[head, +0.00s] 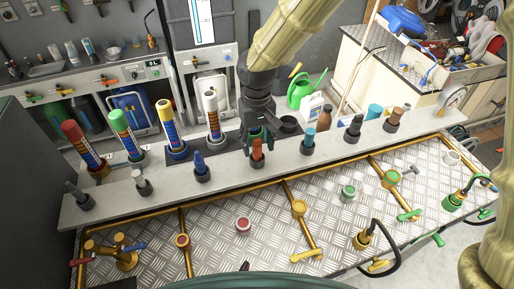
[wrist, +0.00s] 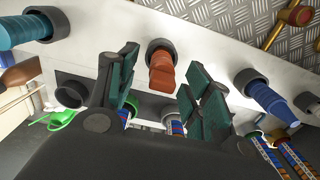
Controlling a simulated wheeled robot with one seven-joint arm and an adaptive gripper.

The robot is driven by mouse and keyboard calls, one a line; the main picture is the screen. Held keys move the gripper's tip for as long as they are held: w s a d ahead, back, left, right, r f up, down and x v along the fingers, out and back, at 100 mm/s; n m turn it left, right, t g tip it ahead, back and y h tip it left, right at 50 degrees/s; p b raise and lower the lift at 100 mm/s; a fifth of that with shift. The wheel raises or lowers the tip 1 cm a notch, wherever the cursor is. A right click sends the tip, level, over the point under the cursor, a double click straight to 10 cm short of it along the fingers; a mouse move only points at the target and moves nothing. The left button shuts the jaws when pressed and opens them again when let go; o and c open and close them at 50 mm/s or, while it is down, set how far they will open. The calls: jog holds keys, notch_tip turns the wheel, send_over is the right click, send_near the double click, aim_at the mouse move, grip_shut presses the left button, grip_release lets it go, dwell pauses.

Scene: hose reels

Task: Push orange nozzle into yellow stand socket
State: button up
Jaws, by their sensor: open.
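The orange nozzle (head: 257,152) stands upright in a dark cup on the pale shelf. It also shows in the wrist view (wrist: 162,72), between the fingers. My gripper (head: 258,136) is open at the orange nozzle, with a green-padded finger on either side. In the wrist view my gripper (wrist: 163,88) shows gaps between both fingers and the nozzle. A yellow round fitting (head: 299,208) sits on a brass pipe over the metal plate, and a yellow-based hose fitting (head: 363,239) stands to its right.
A blue nozzle (head: 199,165) and a teal nozzle (head: 308,139) stand in cups on either side. Several tall striped cylinders, including a white-topped one (head: 212,115), stand behind on the left. Brass pipes and valves cross the metal plate in front.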

jog(key=shift+s, duration=0.35)
jog(key=shift+w, duration=0.2)
jog(key=c, duration=0.9)
jog(key=shift+s, duration=0.1)
grip_shut()
